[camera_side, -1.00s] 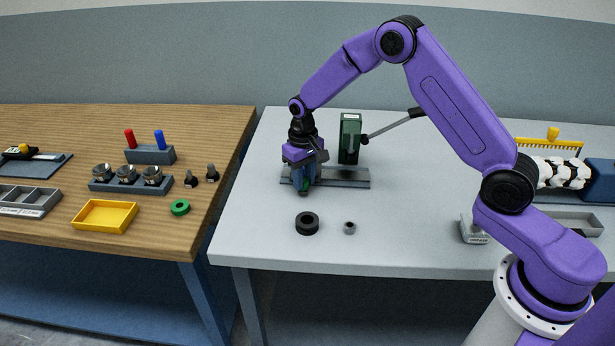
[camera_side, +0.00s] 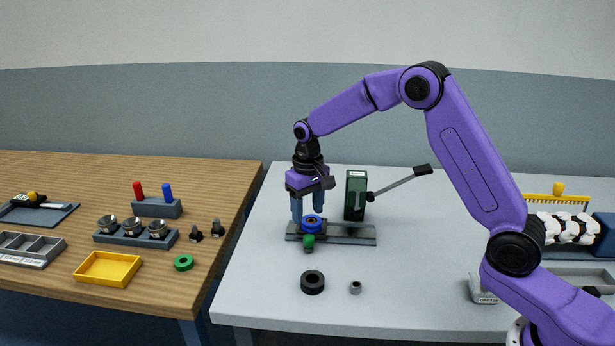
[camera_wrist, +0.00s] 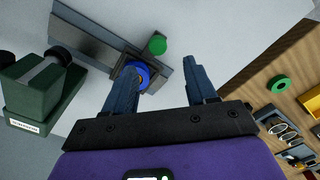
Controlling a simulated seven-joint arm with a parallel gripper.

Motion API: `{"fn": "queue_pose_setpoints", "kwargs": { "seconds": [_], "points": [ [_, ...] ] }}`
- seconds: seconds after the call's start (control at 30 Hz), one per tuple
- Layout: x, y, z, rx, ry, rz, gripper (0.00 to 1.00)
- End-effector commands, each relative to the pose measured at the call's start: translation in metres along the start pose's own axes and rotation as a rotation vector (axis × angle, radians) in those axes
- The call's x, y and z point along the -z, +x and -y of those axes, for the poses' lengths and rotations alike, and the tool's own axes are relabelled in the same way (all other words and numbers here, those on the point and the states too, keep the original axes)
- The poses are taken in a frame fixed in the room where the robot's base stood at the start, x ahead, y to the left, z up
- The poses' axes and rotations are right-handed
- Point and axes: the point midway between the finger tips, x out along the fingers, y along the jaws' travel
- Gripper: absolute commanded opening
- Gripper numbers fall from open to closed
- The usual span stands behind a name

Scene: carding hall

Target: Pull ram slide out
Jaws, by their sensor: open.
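A small green press (camera_side: 355,196) stands on a grey table with a flat grey base rail (camera_side: 358,240) running beneath it to the left. On the rail's left part sits a round blue piece (camera_side: 313,221) with a green knob (camera_side: 308,241) at its near side. Which piece is the ram slide is not clear. My gripper (camera_side: 308,217) is open and points down just over the blue piece, holding nothing. In the wrist view the blue piece (camera_wrist: 144,71) shows beside the left finger, and the green knob (camera_wrist: 157,45) lies between and beyond the fingertips.
The press lever (camera_side: 398,183) reaches up to the right. A black ring (camera_side: 312,282) and a small grey nut (camera_side: 355,287) lie in front on the table. A wooden bench on the left holds a yellow tray (camera_side: 107,268) and a green ring (camera_side: 183,263).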

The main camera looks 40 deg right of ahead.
Motion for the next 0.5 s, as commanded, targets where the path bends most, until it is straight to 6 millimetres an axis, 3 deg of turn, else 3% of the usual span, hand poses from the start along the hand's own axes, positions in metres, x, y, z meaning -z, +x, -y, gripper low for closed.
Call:
{"fn": "queue_pose_setpoints", "kwargs": {
  "seconds": [0.3, 0.5],
  "points": [
    [0.001, -0.065, 0.001, 0.001, 0.000, -0.006, 0.56],
    [0.001, -0.087, 0.001, 0.001, 0.000, -0.003, 0.56]
  ]
}}
